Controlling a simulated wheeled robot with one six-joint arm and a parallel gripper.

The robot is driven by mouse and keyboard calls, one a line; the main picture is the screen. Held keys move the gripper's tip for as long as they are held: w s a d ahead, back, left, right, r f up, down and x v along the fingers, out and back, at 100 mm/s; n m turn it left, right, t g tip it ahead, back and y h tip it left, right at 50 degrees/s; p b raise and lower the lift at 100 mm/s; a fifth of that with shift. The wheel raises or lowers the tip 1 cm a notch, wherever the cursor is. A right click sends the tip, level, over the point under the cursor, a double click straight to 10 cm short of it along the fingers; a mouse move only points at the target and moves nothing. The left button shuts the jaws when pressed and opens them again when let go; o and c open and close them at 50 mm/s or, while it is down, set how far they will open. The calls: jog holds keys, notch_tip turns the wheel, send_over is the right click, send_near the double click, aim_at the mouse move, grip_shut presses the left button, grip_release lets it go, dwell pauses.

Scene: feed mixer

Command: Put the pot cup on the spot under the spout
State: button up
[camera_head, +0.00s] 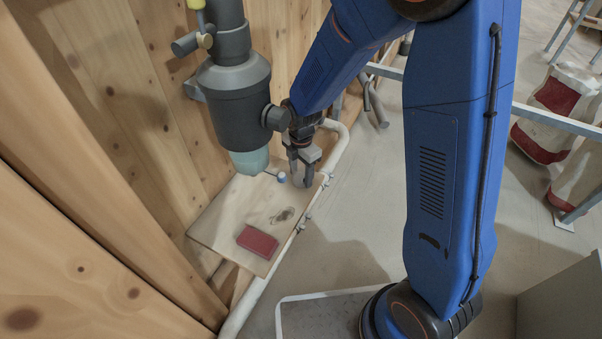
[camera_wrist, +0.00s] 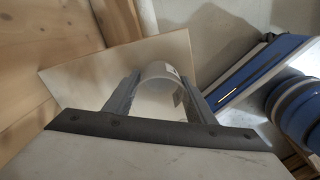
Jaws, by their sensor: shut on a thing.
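My gripper (camera_head: 303,160) is shut on a pale, round-walled cup, the pot cup, which shows between the fingers in the wrist view (camera_wrist: 158,92). In the head view the gripper is at the far right part of a wooden shelf board (camera_head: 222,226), and the held cup is mostly hidden by the fingers. I cannot tell whether the cup touches the board. The teal spout (camera_head: 250,161) hangs from the dark grey mixer body (camera_head: 232,100), left of my gripper. A dark mark (camera_head: 284,215) lies on the board; I cannot tell if it is the spot.
A red block (camera_head: 257,242) lies at the board's near end. A small blue item (camera_head: 282,177) is between spout and gripper. A white pipe (camera_head: 338,150) runs along the board's right edge. A plank wall (camera_head: 120,90) stands left.

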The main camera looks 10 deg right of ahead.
jog(key=shift+f, duration=0.2)
jog(key=o, duration=1)
jog(key=shift+r, duration=0.15)
jog(key=r, duration=1.7)
jog(key=shift+s+a+r, duration=0.15)
jog(key=shift+s+a, duration=0.2)
